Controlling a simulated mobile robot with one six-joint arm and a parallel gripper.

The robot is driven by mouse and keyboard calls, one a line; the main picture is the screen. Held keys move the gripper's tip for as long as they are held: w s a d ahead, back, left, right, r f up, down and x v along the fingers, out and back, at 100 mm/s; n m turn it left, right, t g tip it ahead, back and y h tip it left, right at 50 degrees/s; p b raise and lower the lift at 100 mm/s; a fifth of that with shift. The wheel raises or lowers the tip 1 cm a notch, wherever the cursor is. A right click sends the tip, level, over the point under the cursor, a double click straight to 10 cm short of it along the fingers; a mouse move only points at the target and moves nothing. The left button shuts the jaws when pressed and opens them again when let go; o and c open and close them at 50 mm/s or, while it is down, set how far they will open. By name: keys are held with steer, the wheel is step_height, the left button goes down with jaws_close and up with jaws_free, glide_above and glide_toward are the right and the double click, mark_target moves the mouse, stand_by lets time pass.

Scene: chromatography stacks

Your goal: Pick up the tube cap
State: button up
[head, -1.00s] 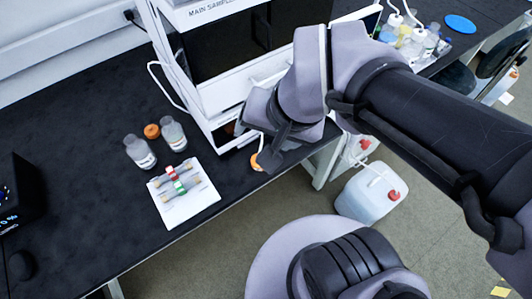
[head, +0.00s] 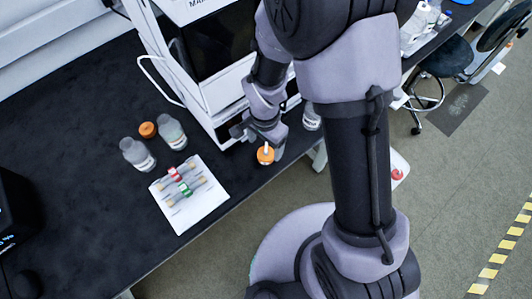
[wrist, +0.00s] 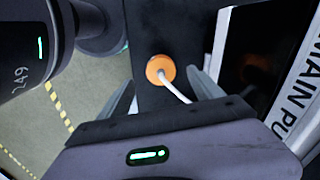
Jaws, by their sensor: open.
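The tube cap (head: 265,155) is orange with a short length of white tube at its top. It is near the front edge of the black bench. In the wrist view the cap (wrist: 160,69) appears between the fingers, with the white tube running from it down to the right. My gripper (wrist: 163,88) is open and empty, one finger on each side of the cap in the picture; I see no contact. In the head view my gripper (head: 264,133) is just above the cap and partly hides the tube.
Another orange cap (head: 147,130) sits between two clear bottles (head: 138,154) (head: 171,132). A white pad (head: 207,204) holds small columns. A white instrument stack (head: 206,107) rises close behind my gripper. Another bottle (head: 311,117) shows beside my arm.

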mark_target(266, 150)
steer(key=f+b, duration=0.1)
steer(key=f, duration=0.2)
steer(key=f+b, duration=0.1)
steer(key=f, duration=0.1)
steer(key=shift+w+d+f+b, duration=0.1)
steer(key=shift+w+f+b, duration=0.15)
steer(key=shift+b, duration=0.1)
steer(key=shift+r, duration=0.25)
steer(key=shift+c, duration=0.2)
